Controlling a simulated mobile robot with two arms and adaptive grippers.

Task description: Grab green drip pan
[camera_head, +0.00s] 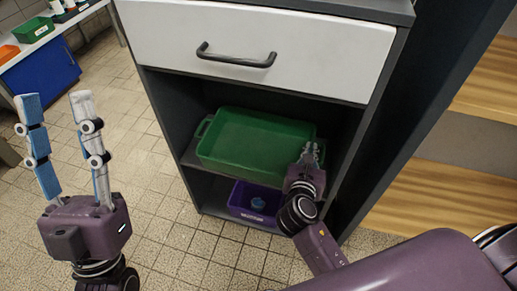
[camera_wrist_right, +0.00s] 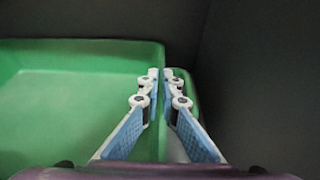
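The green drip pan (camera_head: 252,143) sits on the middle shelf of the grey cabinet, under the white drawer. It is a wide, shallow tray with a handle at each end. My right gripper (camera_head: 311,147) is at its right end. In the right wrist view, the fingers of my right gripper (camera_wrist_right: 161,74) are close together on either side of the end wall of the green drip pan (camera_wrist_right: 80,98), by the handle. They look closed on that wall; the tips are partly hidden. My left gripper (camera_head: 55,96) is open and empty, left of the cabinet.
A white drawer (camera_head: 262,38) with a dark handle is above the pan. A purple bin (camera_head: 250,212) with a blue item stands on the lower shelf. Cabinet side walls flank the pan closely. Wooden shelves (camera_head: 440,196) are at right. The tiled floor at left is clear.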

